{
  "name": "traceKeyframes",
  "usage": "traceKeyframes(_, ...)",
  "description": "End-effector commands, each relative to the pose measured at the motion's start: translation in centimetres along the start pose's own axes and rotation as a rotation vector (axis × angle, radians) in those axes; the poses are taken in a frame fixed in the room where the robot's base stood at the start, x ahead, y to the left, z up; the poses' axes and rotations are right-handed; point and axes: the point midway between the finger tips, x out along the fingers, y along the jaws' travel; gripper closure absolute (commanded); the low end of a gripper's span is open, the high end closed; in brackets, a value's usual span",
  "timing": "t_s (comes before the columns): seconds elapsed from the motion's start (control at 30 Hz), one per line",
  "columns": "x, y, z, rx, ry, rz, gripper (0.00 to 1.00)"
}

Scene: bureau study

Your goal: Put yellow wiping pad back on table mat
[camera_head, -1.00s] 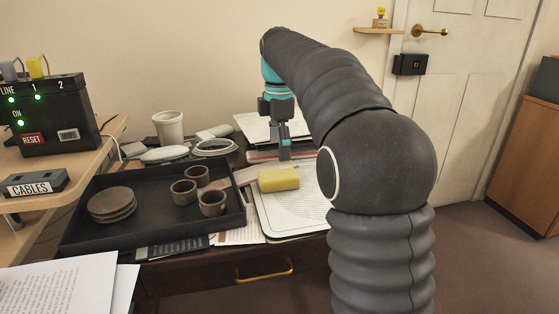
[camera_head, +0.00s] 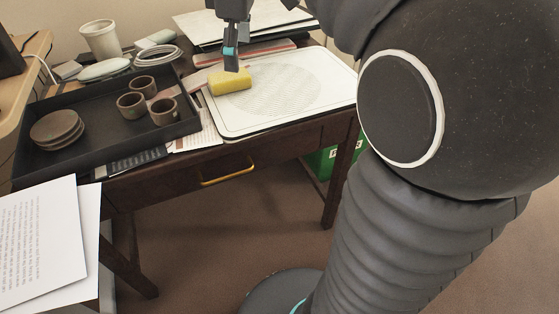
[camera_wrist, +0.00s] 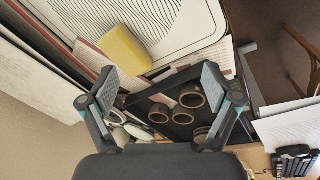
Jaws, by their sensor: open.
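The yellow wiping pad (camera_head: 230,81) lies at the left edge of the white table mat (camera_head: 315,101), seeming to straddle that edge. The wrist view shows the pad (camera_wrist: 124,48) overlapping the edge of the mat (camera_wrist: 190,38), with papers beside it. My gripper (camera_head: 231,60) points down just behind or above the pad in the head view; whether it touches cannot be told. In the wrist view my open gripper (camera_wrist: 159,82) has nothing between its fingers, and the pad lies beyond the left finger.
A black tray (camera_head: 75,166) with several brown cups (camera_head: 131,105) and stacked plates (camera_head: 57,128) stands left of the mat. Loose sheets (camera_head: 40,240) lie at front left. The mat's right part is clear.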

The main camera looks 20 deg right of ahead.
Motion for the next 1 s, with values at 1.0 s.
traceKeyframes(1.0,10.8,-19.0,11.5,1.017,0.291,0.162,0.11)
